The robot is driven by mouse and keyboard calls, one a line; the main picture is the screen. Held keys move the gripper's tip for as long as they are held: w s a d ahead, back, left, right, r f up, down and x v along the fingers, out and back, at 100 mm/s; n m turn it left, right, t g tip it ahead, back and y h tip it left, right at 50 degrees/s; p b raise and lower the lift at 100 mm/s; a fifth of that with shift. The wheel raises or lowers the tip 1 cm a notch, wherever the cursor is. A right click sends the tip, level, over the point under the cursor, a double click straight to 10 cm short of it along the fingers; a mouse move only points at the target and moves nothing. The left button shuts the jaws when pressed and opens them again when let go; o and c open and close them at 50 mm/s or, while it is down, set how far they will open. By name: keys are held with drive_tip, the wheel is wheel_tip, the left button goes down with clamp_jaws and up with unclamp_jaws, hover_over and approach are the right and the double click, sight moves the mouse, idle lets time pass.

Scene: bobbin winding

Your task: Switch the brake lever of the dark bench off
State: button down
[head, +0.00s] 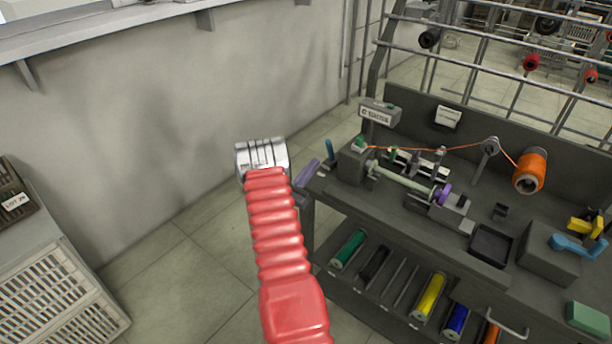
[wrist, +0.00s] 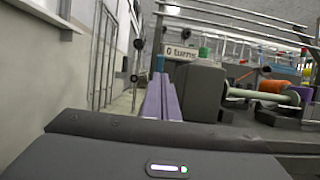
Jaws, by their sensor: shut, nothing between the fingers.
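The dark bench (head: 400,207) fills the right of the head view. A short blue lever (head: 329,151) stands nearly upright at its left end, beside the grey winder housing (head: 352,163); I take it as the brake lever. In the wrist view the blue lever (wrist: 160,62) shows just beyond my fingertips. My gripper (head: 309,171) has purple fingers, shut and empty, just left of and below the lever in the head view. The fingers (wrist: 160,90) also show in the wrist view. Whether they touch the lever I cannot tell.
A display reading "0 turns" (wrist: 178,50) stands above the housing. Orange thread runs to an orange spool (head: 529,171). A lower shelf holds several coloured spools, including a yellow one (head: 429,296). A pale crate (head: 60,295) stands left. Floor between is clear.

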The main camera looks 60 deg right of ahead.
sight(328, 147)
drive_tip(key=shift+x, duration=3.15)
